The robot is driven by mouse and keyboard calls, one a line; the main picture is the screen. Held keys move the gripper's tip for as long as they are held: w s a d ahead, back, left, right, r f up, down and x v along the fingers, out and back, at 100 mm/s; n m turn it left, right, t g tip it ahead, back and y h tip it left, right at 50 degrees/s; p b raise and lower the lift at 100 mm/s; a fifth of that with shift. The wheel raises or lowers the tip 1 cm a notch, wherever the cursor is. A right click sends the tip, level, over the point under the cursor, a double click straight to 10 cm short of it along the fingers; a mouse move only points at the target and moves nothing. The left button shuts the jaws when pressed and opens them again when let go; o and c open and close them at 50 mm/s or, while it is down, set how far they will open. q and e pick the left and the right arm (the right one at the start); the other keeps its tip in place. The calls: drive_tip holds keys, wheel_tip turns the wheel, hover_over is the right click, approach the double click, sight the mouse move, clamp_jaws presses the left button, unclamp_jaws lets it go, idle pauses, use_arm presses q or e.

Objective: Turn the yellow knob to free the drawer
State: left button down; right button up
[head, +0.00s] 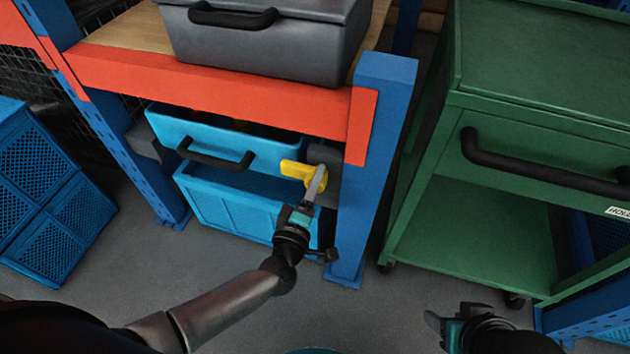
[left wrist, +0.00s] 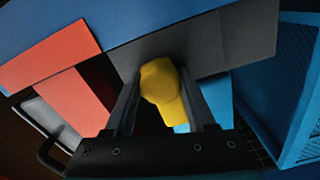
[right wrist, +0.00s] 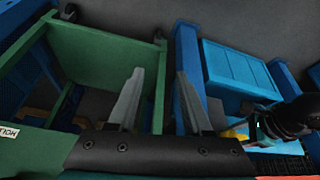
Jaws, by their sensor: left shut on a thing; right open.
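The yellow knob (head: 303,174) sits on a dark block (head: 326,155) at the right end of the blue drawer (head: 240,142), under the red shelf beam. My left gripper (head: 316,183) is shut on the knob; in the left wrist view the knob (left wrist: 161,88) lies between the two fingers. The drawer has a black handle (head: 216,154) and its top is open, with its inside dark. My right gripper (head: 440,325) is open and empty, low at the front right. Its spread fingers (right wrist: 156,100) show in the right wrist view with nothing between them.
A blue upright post (head: 372,170) stands just right of the knob, and the red beam (head: 210,95) runs above. A grey case (head: 265,40) rests on the shelf. A green cart (head: 520,130) stands right; blue crates (head: 45,200) stand left. The floor in front is clear.

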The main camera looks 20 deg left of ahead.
use_arm(q)
drive_tip(key=shift+r+m+p, duration=0.1)
drive_tip(key=shift+m+p, duration=0.6)
drive_tip(key=shift+m, duration=0.2)
drive_tip(key=m+p, duration=0.3)
drive_tip(key=m, duration=0.3)
drive_tip(key=m+p, duration=0.1)
drive_tip(key=m, duration=0.3)
drive_tip(key=shift+m+p, duration=0.3)
drive_tip(key=shift+p, duration=0.1)
drive_tip(key=m+p, duration=0.1)
drive_tip(key=m, duration=0.3)
drive_tip(key=shift+m, duration=0.4)
use_arm(e)
drive_tip(key=s+f+g, duration=0.2)
drive_tip(key=s+f, duration=0.1)
drive_tip(key=f, duration=1.1)
drive_tip(key=shift+s+d+g, duration=0.3)
drive_tip(key=shift+s, duration=0.05)
drive_tip(key=shift+f, duration=0.15)
drive_tip(key=shift+s+f, duration=0.1)
use_arm(q)
drive_tip(key=shift+c, duration=1.2)
unclamp_jaws()
